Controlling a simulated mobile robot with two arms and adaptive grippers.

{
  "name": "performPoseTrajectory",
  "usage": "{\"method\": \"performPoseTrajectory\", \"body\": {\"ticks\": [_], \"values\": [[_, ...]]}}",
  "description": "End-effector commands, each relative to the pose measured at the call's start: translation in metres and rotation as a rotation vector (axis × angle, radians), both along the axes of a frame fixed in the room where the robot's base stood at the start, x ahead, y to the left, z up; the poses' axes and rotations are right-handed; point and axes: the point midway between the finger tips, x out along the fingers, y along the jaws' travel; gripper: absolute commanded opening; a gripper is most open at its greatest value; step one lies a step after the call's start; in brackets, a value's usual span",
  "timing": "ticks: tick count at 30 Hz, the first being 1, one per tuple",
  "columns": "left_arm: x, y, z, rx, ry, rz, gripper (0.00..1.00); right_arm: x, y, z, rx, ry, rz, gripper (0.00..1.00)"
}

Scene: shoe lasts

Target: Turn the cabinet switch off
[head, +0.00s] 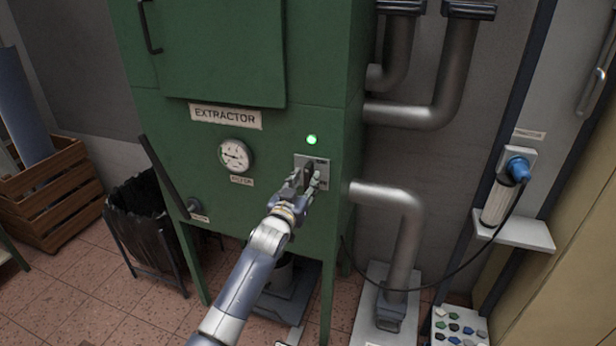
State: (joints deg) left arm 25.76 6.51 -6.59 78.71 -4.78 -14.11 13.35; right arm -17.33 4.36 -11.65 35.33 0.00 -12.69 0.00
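The green extractor cabinet (270,125) stands in the middle of the head view. Its switch sits on a grey plate (314,161) at the lower right of its front, below a lit green lamp (312,140). My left gripper (309,178) is right at this plate, its fingers around or just in front of a dark switch handle. The fingers hide most of the handle, so its position and any grip on it cannot be told. My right gripper is not in view.
A round gauge (235,155) and a dark slanted lever (163,175) are left of the switch. A metal pipe (405,235) bends down close on the right. A blue plug (517,169) is on the right wall.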

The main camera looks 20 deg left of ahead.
Motion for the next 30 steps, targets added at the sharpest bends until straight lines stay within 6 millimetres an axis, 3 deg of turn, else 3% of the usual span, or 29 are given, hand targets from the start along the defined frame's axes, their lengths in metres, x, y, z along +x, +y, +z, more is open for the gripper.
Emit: {"method": "performPoseTrajectory", "body": {"ticks": [7,20,24,30], "values": [[0.022,-0.001,0.000,0.001,-0.001,0.000,0.35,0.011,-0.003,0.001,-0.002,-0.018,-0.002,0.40],[0.027,-0.001,0.000,0.000,0.000,0.000,0.35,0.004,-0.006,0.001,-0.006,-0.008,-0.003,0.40],[0.027,-0.001,0.000,0.000,0.000,0.000,0.03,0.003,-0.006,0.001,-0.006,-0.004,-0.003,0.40],[0.027,-0.001,0.000,0.000,0.000,0.000,0.00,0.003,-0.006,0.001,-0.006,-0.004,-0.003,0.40]]}}
